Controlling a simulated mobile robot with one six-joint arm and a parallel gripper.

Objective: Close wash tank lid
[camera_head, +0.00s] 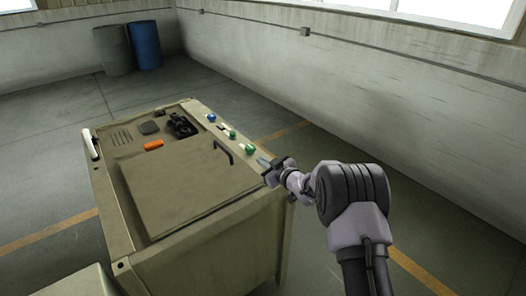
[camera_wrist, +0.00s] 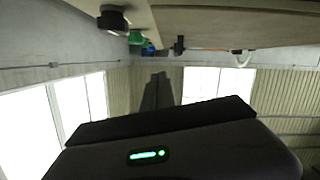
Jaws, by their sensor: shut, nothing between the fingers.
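The wash tank (camera_head: 205,258) is a beige cabinet. Its flat square lid (camera_head: 175,190) lies down over the top, level or nearly level with the surround. A dark line shows along its left edge; I cannot tell whether it is fully seated. A black bar handle (camera_head: 223,152) stands at the lid's right far corner. My gripper (camera_head: 267,165) is shut and empty, just right of the handle by the tank's right edge, apart from the handle. In the wrist view my gripper (camera_wrist: 155,92) points past the tank's edge, with the tank upside down at the top.
Blue and green buttons (camera_head: 232,134) line the tank's right strip, close to my gripper. An orange block (camera_head: 153,145) and a black fitting (camera_head: 182,126) sit behind the lid. A pale handle (camera_head: 91,146) is at left. Barrels (camera_head: 145,46) stand far back. Floor at right is clear.

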